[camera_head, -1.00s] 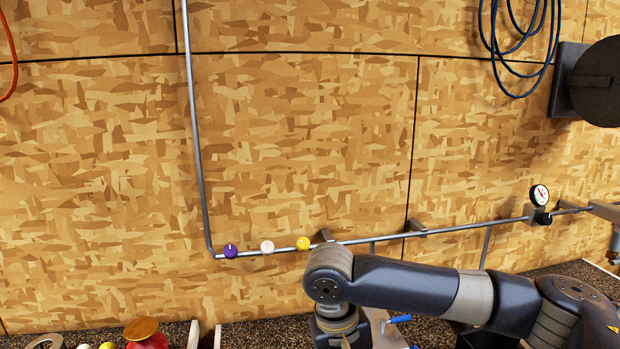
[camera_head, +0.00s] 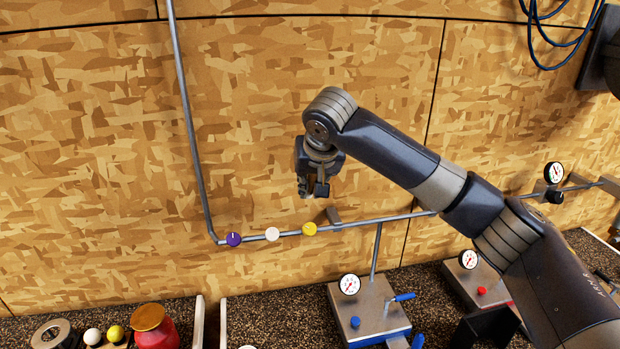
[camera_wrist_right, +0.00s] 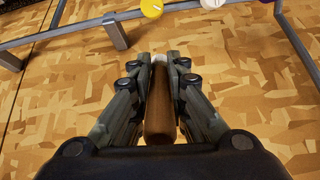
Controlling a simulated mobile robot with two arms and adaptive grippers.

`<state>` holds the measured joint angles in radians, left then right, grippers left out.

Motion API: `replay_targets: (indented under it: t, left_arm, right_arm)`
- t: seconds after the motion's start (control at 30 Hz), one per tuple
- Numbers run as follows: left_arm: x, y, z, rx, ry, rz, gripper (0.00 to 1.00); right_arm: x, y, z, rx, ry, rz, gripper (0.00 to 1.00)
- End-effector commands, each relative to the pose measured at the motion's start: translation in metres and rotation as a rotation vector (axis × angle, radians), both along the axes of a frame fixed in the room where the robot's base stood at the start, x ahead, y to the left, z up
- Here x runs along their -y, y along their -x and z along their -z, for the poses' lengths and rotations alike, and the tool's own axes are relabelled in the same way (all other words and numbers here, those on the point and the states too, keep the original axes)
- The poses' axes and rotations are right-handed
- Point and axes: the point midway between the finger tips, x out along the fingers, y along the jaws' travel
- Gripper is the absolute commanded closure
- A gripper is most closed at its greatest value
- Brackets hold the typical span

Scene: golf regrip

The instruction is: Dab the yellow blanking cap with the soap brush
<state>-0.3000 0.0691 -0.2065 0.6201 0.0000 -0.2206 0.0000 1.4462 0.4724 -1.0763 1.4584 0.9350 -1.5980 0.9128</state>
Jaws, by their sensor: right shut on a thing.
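The yellow blanking cap (camera_head: 309,229) sits on the horizontal grey pipe on the wall, right of a white cap (camera_head: 273,234) and a purple cap (camera_head: 233,239). In the right wrist view the yellow cap (camera_wrist_right: 151,9) is at the top edge, beyond the fingertips. My right gripper (camera_head: 313,192) is above the yellow cap in the head view, apart from it. In the wrist view its fingers (camera_wrist_right: 159,75) are shut on a brown wooden handle, which I take as the soap brush (camera_wrist_right: 160,115). Its pale far end shows between the fingertips. My left gripper is out of view.
The pipe (camera_head: 370,219) runs along the wall, with a bracket and a vertical section. Below are a gauge fixture (camera_head: 369,312) with a blue lever, a red jar (camera_head: 154,330) and several small balls.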

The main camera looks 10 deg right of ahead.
Motion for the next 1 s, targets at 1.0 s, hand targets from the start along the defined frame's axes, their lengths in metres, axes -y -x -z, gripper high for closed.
replay_targets:
  t: [1.0]
  left_arm:
    - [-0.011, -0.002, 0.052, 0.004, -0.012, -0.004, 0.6]
  right_arm:
    - [0.0, 0.001, 0.057, -0.002, 0.0, 0.0, 1.0]
